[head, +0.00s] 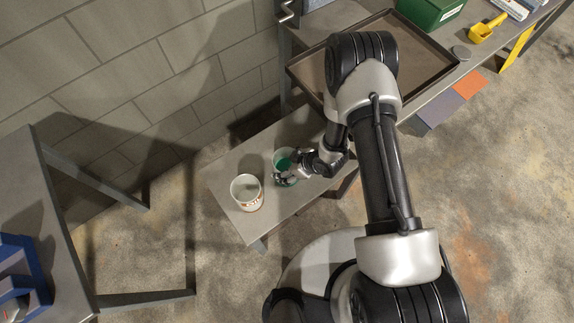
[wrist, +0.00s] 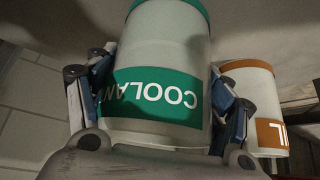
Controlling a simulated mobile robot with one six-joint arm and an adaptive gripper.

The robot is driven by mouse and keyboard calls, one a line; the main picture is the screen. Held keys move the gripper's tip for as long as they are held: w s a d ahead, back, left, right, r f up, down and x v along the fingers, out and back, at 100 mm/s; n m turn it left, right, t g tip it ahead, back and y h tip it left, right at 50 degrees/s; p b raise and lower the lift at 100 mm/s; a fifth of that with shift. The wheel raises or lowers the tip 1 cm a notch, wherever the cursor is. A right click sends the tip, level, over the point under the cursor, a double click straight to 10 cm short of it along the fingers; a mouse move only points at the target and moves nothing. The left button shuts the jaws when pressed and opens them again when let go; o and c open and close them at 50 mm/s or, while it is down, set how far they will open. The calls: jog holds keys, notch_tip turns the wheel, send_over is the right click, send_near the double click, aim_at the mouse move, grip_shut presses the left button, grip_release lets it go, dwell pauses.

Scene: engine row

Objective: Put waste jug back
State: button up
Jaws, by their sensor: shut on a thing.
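A pale jug with a green band reading COOLANT, partly cut off (wrist: 155,108), is between the fingers of my gripper (wrist: 163,75) in the wrist view. My gripper is shut on its sides. In the head view this coolant jug (head: 284,156) is at the low bench (head: 225,172), partly hidden by my gripper (head: 287,178). I cannot tell whether its base touches the bench. A second pale jug with an orange band (head: 247,193) stands upright on the bench to its left. It also shows at the right in the wrist view (wrist: 247,100), its lettering ending in "IL".
A table with a blue bin (head: 38,262) is at the left. A block wall (head: 120,85) stands behind the bench.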

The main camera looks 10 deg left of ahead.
jog(key=o, duration=1.5)
jog(key=shift+f, duration=0.1)
jog(key=shift+r, duration=0.25)
jog(key=p+v, duration=0.4)
jog(key=v, duration=0.8)
jog(key=shift+d+f, duration=0.1)
